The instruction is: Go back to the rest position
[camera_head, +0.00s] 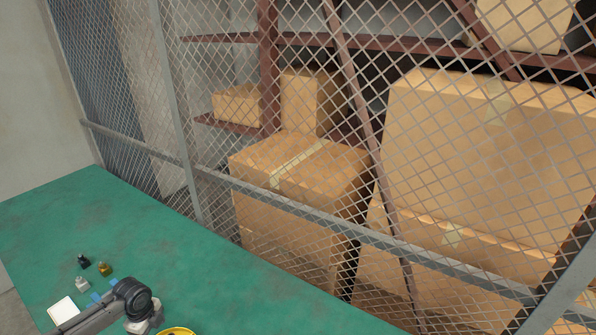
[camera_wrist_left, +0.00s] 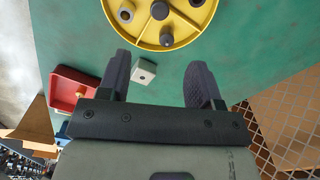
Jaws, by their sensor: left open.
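My left gripper (camera_wrist_left: 160,60) is open in the left wrist view, with its two dark fingers apart. A small pale block with a dark hole (camera_wrist_left: 146,68) shows between the fingers, close to the left-hand one; I cannot tell how far below it lies. A round yellow tray with dividers (camera_wrist_left: 133,38) is beyond the fingertips and holds several small grey and dark parts. Its rim also shows at the bottom edge of the head view (camera_head: 178,331). In the head view my left arm is at the lower left and its fingers are not visible. My right gripper is not in view.
Small black (camera_head: 83,262), gold (camera_head: 104,269) and pale (camera_head: 82,285) parts sit on the green table (camera_head: 150,240) near a white square (camera_head: 63,310). A red tray (camera_wrist_left: 68,88) shows in the wrist view. A wire-mesh fence (camera_head: 270,193) borders the table, with cardboard boxes (camera_head: 310,165) behind.

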